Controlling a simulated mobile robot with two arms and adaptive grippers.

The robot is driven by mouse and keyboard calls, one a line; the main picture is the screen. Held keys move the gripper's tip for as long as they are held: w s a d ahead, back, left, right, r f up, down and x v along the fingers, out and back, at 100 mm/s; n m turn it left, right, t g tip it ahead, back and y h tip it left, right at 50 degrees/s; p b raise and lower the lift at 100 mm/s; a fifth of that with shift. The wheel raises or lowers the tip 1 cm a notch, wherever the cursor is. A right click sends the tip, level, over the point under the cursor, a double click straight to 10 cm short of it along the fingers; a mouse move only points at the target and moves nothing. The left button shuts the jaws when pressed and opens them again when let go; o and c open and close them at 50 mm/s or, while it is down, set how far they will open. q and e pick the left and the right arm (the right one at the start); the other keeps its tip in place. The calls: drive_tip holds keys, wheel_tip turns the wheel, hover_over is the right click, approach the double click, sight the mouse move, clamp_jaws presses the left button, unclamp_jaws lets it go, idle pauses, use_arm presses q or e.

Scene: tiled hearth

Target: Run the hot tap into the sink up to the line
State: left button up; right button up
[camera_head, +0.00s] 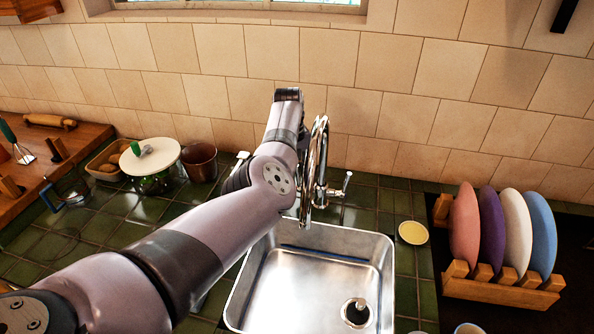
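The steel sink (315,285) is set in the green tiled counter. A blue line (325,254) runs along its inner back wall. I see no water in it, and a round drain fitting (357,311) shows on its floor. The chrome tap (319,150) arches behind the sink. One handle (346,181) is to its right. A pale handle-like tip (243,155) shows at left. My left arm crosses in front of the tap. My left gripper (234,180) is mostly hidden behind that arm, near this tip; contact and finger opening are unclear. My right gripper is not in view.
A rack (500,289) with colored plates stands right of the sink, beside a small yellow dish (413,233). At left are a lidded pot (150,158), a brown pot (200,162), a basket (105,160) and a glass jug (68,188). The tiled wall closes the back.

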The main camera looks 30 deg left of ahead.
use_arm(q)
clamp_jaws()
idle(0.6)
